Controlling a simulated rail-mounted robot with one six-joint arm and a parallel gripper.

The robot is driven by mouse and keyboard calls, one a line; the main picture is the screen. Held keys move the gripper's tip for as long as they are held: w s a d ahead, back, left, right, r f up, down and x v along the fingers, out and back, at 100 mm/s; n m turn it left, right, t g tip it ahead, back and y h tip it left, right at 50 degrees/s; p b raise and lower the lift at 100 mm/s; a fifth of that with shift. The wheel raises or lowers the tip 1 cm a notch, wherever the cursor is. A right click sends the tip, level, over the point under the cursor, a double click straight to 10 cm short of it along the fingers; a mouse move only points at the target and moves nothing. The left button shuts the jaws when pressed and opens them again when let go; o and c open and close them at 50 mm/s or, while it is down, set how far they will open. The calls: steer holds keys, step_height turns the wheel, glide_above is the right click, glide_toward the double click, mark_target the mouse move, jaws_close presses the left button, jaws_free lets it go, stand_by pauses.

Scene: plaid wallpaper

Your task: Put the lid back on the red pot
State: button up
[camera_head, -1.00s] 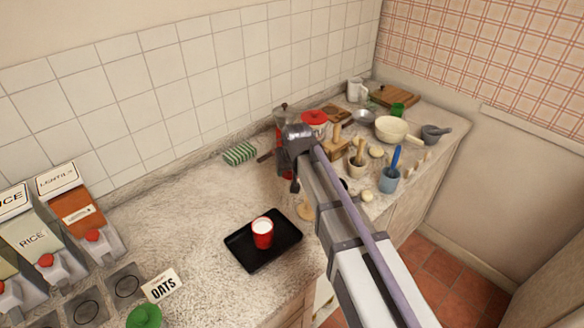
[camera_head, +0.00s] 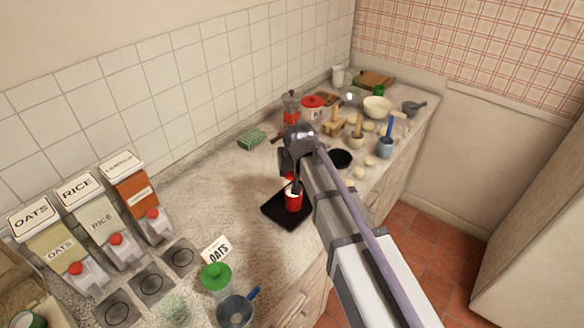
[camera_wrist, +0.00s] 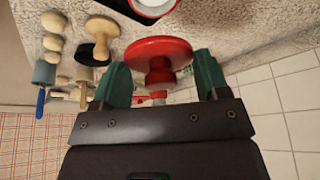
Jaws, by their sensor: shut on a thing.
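The red pot (camera_head: 293,201), small and cup-shaped, stands upright on a black tray (camera_head: 272,213) on the counter. Its red rim and white inside (camera_wrist: 152,8) show at the top edge of the wrist view, partly cut off. My gripper (camera_wrist: 161,62) is shut on the red lid (camera_wrist: 150,47), a round disc with a knob, held between the two teal fingers. In the head view my gripper (camera_head: 294,184) is over the pot, and a bit of red lid (camera_head: 290,176) shows there. The lid is apart from the pot in the wrist view.
A moka pot (camera_head: 291,107), a red-lidded canister (camera_head: 312,109), a mortar (camera_head: 413,108) and several wooden tools crowd the back right. A green sponge (camera_head: 252,139) lies by the wall. Grain dispensers (camera_head: 100,222) and a green-lidded jar (camera_head: 215,278) stand left and front. The counter left of the tray is clear.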

steer(key=shift+w+f, duration=0.1)
steer(key=shift+f, duration=0.3)
step_height(320, 180, down, 6)
steer(key=b, duration=0.6)
steer(key=shift+r, duration=0.2)
steer(key=shift+f, duration=0.15)
stand_by(0.9)
steer(key=o, duration=1)
steer(key=r+p, duration=0.6)
steer(key=r, duration=0.1)
steer(key=shift+s+r+p, duration=0.1)
steer(key=shift+s+p, duration=0.1)
steer(key=shift+p, duration=0.15)
